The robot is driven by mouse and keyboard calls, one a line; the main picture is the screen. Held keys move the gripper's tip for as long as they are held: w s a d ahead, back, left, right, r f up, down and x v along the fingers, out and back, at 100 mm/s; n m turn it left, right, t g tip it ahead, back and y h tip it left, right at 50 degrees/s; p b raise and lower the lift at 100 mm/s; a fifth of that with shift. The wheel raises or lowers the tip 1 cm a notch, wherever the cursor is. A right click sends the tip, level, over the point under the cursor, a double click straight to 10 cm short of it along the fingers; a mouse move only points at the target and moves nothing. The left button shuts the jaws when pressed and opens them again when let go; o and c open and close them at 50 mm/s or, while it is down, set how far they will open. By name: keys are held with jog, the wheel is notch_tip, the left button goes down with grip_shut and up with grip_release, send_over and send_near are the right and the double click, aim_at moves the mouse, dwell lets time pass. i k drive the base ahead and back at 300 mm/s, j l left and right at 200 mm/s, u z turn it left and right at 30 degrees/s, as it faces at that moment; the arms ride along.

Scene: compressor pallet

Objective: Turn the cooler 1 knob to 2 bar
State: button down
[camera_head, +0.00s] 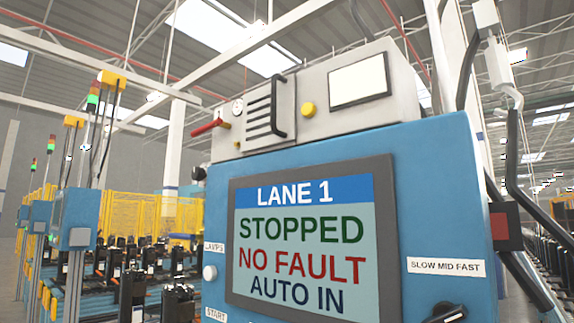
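No knob marked as cooler 1 and no 2 bar scale can be made out in the head view. A blue control cabinet (440,205) stands close in front of me. A black rotary knob (443,312) shows at the bottom edge, partly cut off, below a label (446,267) reading SLOW MID FAST. On the grey box on top of the cabinet, a small round gauge (238,107) sits above a red lever (208,127); its reading is too small to tell. My gripper is not in view.
The cabinet's screen (302,240) reads LANE 1, STOPPED, NO FAULT, AUTO IN. A yellow button (308,110) is on the grey box (345,80). Lines of dark units and signal lamps (92,102) stand left, before yellow fencing (130,210). Black pipes (513,150) run down at right.

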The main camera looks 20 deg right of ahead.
aim_at(199, 173)
jog(key=z, duration=0.2)
jog(key=l+u, duration=0.35)
jog(key=l, duration=0.3)
jog(key=i+j, duration=0.15)
jog(key=j, duration=0.25)
jog(key=i+j+z, duration=0.1)
jog(key=j, duration=0.3)
jog(key=i+j, duration=0.15)
jog(key=j, duration=0.25)
jog(key=i+j, duration=0.15)
jog(key=j, duration=0.25)
jog(key=i+j+z, duration=0.1)
jog(key=j, duration=0.3)
